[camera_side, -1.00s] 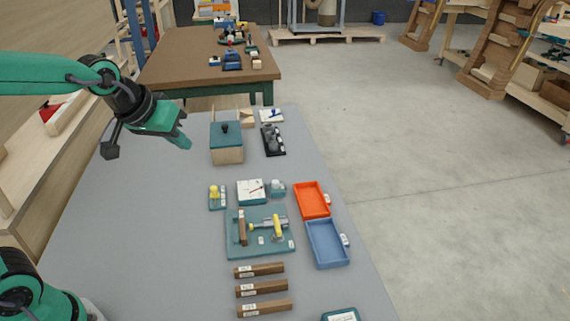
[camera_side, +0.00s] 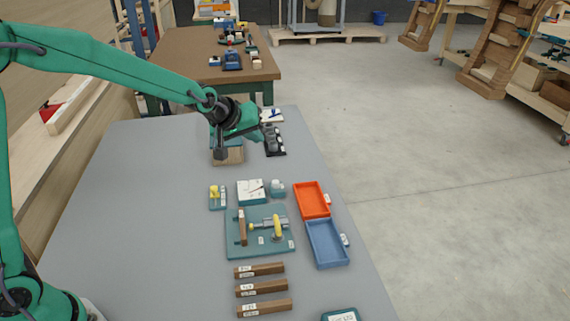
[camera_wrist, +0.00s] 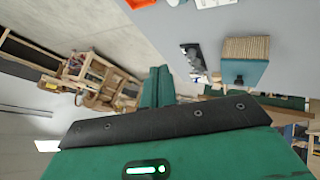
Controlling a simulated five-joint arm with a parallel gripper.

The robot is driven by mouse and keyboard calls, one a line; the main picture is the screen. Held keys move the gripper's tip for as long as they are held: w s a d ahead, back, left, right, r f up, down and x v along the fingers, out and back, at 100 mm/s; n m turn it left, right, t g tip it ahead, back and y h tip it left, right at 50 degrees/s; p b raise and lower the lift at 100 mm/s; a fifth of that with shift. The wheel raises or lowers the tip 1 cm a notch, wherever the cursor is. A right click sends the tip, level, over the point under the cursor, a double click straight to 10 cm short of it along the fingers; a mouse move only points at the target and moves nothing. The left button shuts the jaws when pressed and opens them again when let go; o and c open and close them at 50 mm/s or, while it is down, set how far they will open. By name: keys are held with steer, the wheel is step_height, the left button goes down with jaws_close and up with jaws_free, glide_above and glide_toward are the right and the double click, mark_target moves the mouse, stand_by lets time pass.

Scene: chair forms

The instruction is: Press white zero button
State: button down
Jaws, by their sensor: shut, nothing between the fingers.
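A dark device (camera_side: 274,147) with grey parts and small white patches stands near the far right edge of the grey table. It also shows in the wrist view (camera_wrist: 190,52). The white zero button is too small to tell apart from the other white patches. My gripper (camera_side: 261,134) is shut and empty. In the side view it appears just left of the device and overlaps part of it; I cannot tell whether they touch. In the wrist view my green fingers (camera_wrist: 158,84) lie together, apart from the device in the picture.
Nearer are a teal board (camera_side: 233,252), an orange tray (camera_side: 312,214), a blue tray (camera_side: 327,262) and labelled wooden bars (camera_side: 262,289). The left of the table is clear.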

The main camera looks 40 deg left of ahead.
steer(key=n, duration=0.1)
glide_above(275, 184)
steer(key=shift+t, duration=0.3)
steer(key=f, duration=0.4)
steer(key=shift+s+a+f, duration=0.15)
steer(key=shift+a+f, duration=0.1)
steer(key=shift+f, duration=0.05)
steer(key=shift+f, duration=0.2)
steer(key=shift+f, duration=4.25)
